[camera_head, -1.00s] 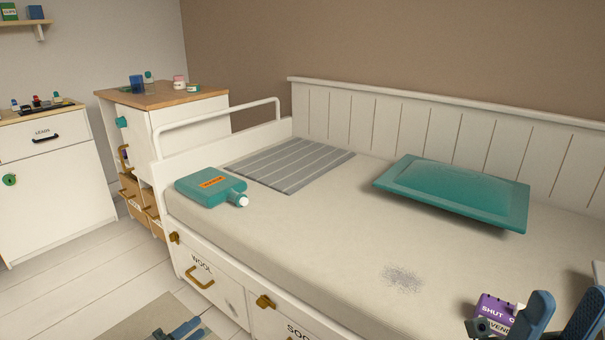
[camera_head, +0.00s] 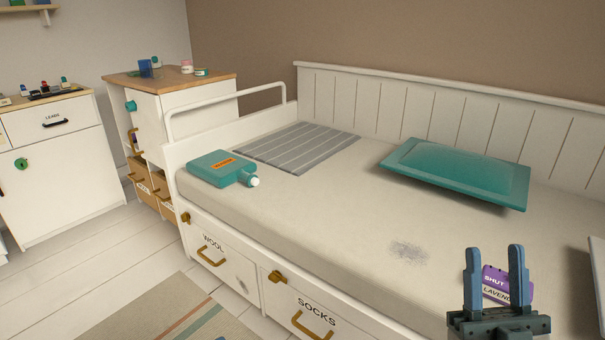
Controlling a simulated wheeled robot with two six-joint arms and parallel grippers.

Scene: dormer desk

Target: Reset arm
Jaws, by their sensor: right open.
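My right gripper (camera_head: 494,256) is at the lower right, its two blue fingers pointing up and spread apart. It is open. A purple package (camera_head: 496,281) with a pale label reading "SHUT" and "LAVEN…" shows behind and between the fingers, on the bed's front right part. It is partly hidden by the fingers, and I cannot tell whether they touch it. My left gripper is out of view.
The bed (camera_head: 330,220) carries a teal bottle (camera_head: 220,170), a grey striped mat (camera_head: 298,147), a teal pillow (camera_head: 460,172) and a grey speckled patch (camera_head: 408,252). Drawers marked WOOL (camera_head: 225,265) and SOCKS (camera_head: 325,318) are below. Cabinets stand left; floor there is open.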

